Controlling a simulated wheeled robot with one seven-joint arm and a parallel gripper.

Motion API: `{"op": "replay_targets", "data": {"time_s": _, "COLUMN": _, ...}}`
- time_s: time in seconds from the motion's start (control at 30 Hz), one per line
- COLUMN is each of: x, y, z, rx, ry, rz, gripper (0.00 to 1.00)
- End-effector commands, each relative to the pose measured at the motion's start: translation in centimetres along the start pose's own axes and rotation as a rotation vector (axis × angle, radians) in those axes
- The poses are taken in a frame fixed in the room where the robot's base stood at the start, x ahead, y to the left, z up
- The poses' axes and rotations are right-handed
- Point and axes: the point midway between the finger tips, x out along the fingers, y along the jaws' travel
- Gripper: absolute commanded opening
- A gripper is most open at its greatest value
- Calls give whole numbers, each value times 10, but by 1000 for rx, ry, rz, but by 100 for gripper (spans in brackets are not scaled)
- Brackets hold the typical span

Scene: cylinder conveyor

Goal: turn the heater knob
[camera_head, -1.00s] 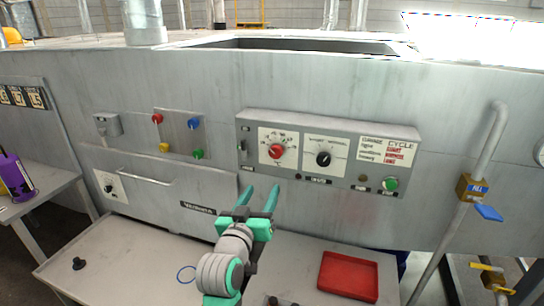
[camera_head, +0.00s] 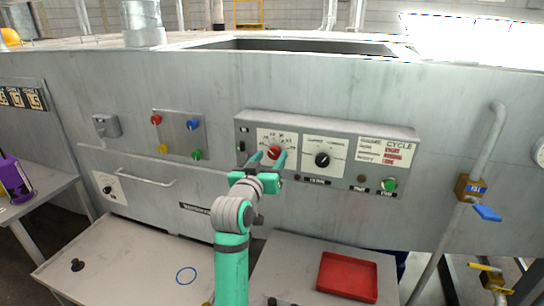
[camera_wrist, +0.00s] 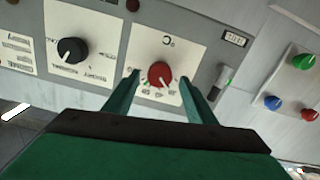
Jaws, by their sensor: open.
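A red knob (camera_head: 273,153) with a white pointer sits on a white dial plate at the left of the grey control panel. In the wrist view the red knob (camera_wrist: 160,74) shows between and just beyond my fingertips. My gripper (camera_head: 268,160) is open in front of this dial, with one teal finger on each side of the knob. In the wrist view my gripper (camera_wrist: 161,82) holds nothing. Whether the fingers touch the knob or plate I cannot tell. A black knob (camera_head: 322,159) on its own white plate is just to the right; it also shows in the wrist view (camera_wrist: 72,50).
A green button (camera_head: 389,184) is at the panel's right end. A plate with several coloured buttons (camera_head: 179,134) is to the left. A red tray (camera_head: 348,276) lies on the bench below. A pipe with a blue-handled valve (camera_head: 471,188) stands at right.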

Motion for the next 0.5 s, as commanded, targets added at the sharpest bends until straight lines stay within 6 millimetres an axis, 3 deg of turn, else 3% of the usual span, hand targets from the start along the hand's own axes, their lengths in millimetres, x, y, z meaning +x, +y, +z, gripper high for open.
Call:
{"op": "replay_targets", "data": {"time_s": 0.2, "x": 14, "y": 2, "z": 0, "rx": 0, "ry": 0, "rz": 3, "gripper": 51}}
{"op": "replay_targets", "data": {"time_s": 0.47, "x": 16, "y": 1, "z": 0, "rx": 0, "ry": 0, "rz": 2, "gripper": 51}}
{"op": "replay_targets", "data": {"time_s": 0.5, "x": 16, "y": 1, "z": 0, "rx": 0, "ry": 0, "rz": 2, "gripper": 46}}
